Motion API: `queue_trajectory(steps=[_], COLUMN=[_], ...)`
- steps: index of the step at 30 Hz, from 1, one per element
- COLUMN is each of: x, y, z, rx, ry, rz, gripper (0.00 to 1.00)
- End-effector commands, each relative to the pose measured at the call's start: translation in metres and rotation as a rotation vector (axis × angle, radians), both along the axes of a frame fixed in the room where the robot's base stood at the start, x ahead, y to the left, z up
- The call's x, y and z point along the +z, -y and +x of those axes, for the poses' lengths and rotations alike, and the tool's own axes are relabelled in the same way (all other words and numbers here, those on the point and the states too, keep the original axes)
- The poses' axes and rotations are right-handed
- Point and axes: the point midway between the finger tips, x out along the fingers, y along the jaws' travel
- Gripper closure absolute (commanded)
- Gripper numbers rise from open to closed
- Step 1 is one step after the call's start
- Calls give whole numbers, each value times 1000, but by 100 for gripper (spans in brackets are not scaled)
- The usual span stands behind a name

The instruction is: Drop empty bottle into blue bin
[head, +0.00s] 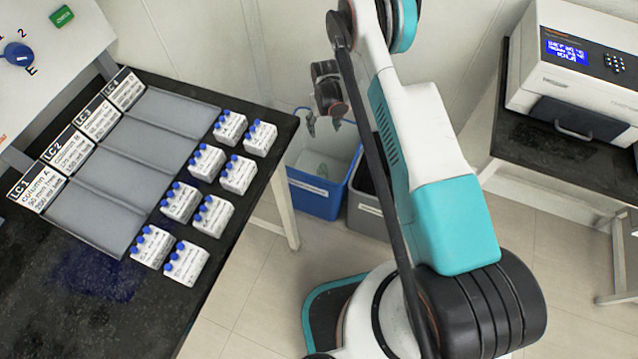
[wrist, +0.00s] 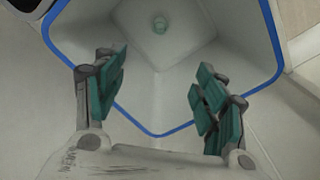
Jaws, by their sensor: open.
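The blue bin (head: 314,201) stands on the floor past the end of the bench, with a white liner inside. In the wrist view, the blue bin (wrist: 222,52) fills the upper middle, seen from above. A small clear greenish round shape, apparently the bottle (wrist: 160,24), lies on the bin's floor. A faint clear shape also shows inside the bin in the head view. My gripper (head: 324,127) hangs above the bin, pointing down. In the wrist view, my gripper (wrist: 157,92) has its green finger pads wide apart, with nothing between them.
A grey bin (head: 368,216) stands right beside the blue one, partly hidden by my arm. The black bench (head: 240,250) at left holds grey trays (head: 150,155) and several white boxes with blue caps. A white instrument (head: 580,65) sits on a bench at right.

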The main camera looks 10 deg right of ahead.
Motion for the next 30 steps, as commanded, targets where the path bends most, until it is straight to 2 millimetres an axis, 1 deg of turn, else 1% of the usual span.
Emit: queue_trajectory(steps=[1, 3, 9, 12, 15, 21, 30], x=[10, 24, 61, 77, 87, 97, 97], y=[0, 0, 0, 0, 0, 0, 0], z=[0, 0, -1, 0, 0, 0, 0], rx=[0, 0, 0, 0, 0, 0, 0], ry=[0, 0, 0, 0, 0, 0, 0], rz=[0, 0, 0, 0, 0, 0, 0], gripper=[35, 35, 35, 35, 35, 35, 35])
